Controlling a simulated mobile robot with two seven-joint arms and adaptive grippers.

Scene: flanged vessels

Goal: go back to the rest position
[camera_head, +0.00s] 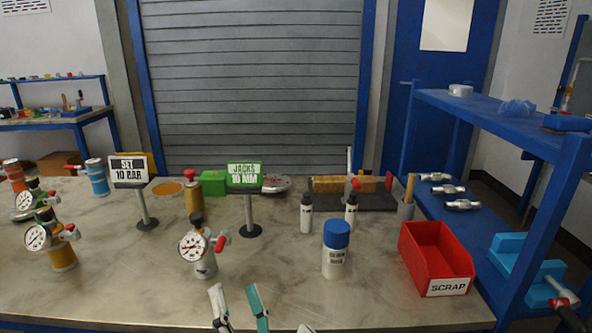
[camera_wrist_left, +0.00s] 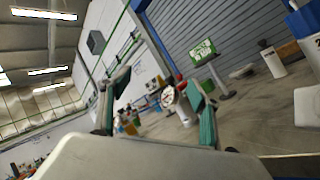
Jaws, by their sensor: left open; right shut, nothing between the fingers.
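My right gripper (camera_head: 305,329) shows only as a small pale tip at the bottom edge; the rest is cut off.
Gauge vessels (camera_head: 204,258), sign stands (camera_head: 250,205), a blue-capped bottle (camera_head: 336,262) and a red scrap bin (camera_head: 432,252) stand on the table (camera_head: 290,290). A blue shelf (camera_head: 500,120) rises at the right. The table's front middle is clear.

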